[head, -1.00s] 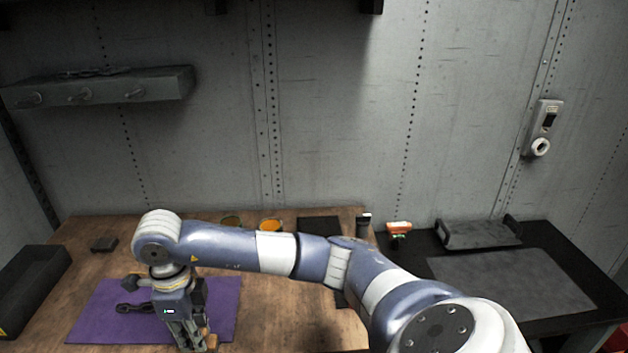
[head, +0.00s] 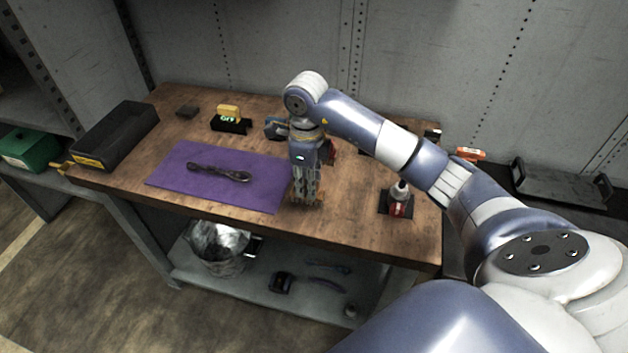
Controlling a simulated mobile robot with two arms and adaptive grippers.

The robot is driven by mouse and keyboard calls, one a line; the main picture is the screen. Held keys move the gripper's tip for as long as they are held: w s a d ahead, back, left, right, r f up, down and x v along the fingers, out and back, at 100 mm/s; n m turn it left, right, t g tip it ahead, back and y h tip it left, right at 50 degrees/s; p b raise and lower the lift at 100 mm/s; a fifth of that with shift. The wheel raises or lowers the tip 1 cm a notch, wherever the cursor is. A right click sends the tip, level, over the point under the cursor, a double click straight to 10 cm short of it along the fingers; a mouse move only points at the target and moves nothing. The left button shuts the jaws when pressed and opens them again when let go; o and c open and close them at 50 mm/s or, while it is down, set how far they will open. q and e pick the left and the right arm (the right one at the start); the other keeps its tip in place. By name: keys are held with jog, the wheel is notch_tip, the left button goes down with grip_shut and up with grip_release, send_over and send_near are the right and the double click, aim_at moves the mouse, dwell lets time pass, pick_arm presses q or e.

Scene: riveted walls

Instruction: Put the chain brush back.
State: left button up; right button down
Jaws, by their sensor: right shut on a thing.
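My right gripper (head: 306,194) points down over the wooden workbench, just right of the purple mat. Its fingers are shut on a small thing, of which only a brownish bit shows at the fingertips. It looks like the chain brush, but the fingers hide most of it. A dark long-handled tool (head: 218,172) lies on the purple mat (head: 180,178). My left gripper is out of view.
A black tray (head: 118,135) stands at the bench's left end. Behind the mat are a black holder with a yellow block (head: 228,112) and a small dark block (head: 187,112). A white-topped bottle (head: 399,190) stands right of my gripper. A lower shelf (head: 240,285) holds a metal bucket.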

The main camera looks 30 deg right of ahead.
jog(key=shift+w+d+f, duration=0.1)
jog(key=shift+w+d, duration=0.2)
jog(key=shift+d, duration=0.3)
jog(key=shift+w+d+f, duration=0.1)
jog(key=shift+w+d, duration=0.2)
jog(key=shift+d, duration=0.25)
notch_tip(320, 180, down, 3)
jog(key=shift+s+r+p, duration=0.1)
jog(key=shift+r+p, duration=0.05)
jog(key=shift+p, duration=0.8)
jog(key=shift+f, duration=0.3)
jog(key=shift+f, duration=0.15)
jog(key=c, duration=1.8)
grip_release()
jog(key=shift+f, duration=0.1)
jog(key=shift+c, duration=0.2)
jog(key=o, duration=0.4)
